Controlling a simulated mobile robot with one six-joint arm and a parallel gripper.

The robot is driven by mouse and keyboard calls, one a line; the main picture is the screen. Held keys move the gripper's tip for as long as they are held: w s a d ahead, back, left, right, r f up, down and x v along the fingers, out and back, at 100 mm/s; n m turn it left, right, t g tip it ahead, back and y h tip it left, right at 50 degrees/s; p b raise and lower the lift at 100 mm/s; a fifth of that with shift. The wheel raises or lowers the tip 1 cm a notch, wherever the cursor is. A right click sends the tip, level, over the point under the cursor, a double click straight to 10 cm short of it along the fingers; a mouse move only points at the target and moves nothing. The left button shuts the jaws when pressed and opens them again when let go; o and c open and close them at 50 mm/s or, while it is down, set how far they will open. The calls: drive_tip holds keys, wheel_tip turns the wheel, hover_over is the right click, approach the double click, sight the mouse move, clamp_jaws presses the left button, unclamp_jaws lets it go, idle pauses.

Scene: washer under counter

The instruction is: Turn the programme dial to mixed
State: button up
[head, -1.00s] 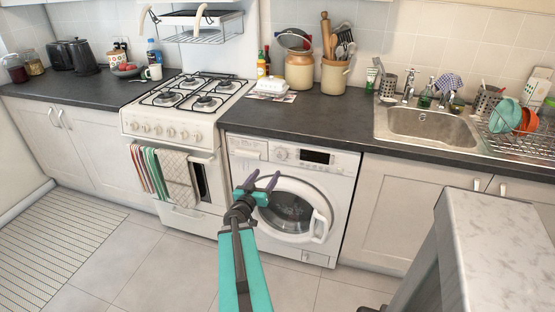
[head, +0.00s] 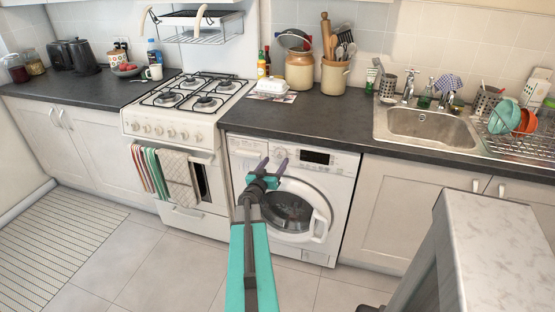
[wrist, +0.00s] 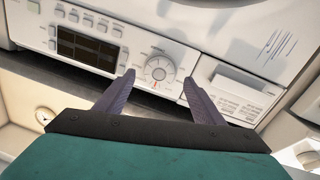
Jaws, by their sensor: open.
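The washer (head: 337,185) stands under the counter with its round door shut. Its programme dial (wrist: 159,70) is a pale round knob on the control panel, with printed marks around it too small to read. My gripper (head: 273,163) is in front of the panel, and hides the dial in the head view. In the wrist view my gripper (wrist: 158,83) is open, with one finger on each side of the dial's position. I cannot tell whether the fingers touch the panel.
The dark display (wrist: 87,48) and several buttons sit beside the dial. The detergent drawer (wrist: 240,88) is on its other side. The counter edge (head: 300,138) overhangs above the panel. A cooker (head: 170,130) stands to the left; a pale-topped block (head: 500,240) is at the right front.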

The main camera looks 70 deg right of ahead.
sight(279, 156)
drive_tip(key=shift+d, duration=1.65)
drive_tip(key=shift+s, duration=0.1)
drive_tip(key=c, duration=1)
drive_tip(key=shift+c, duration=0.2)
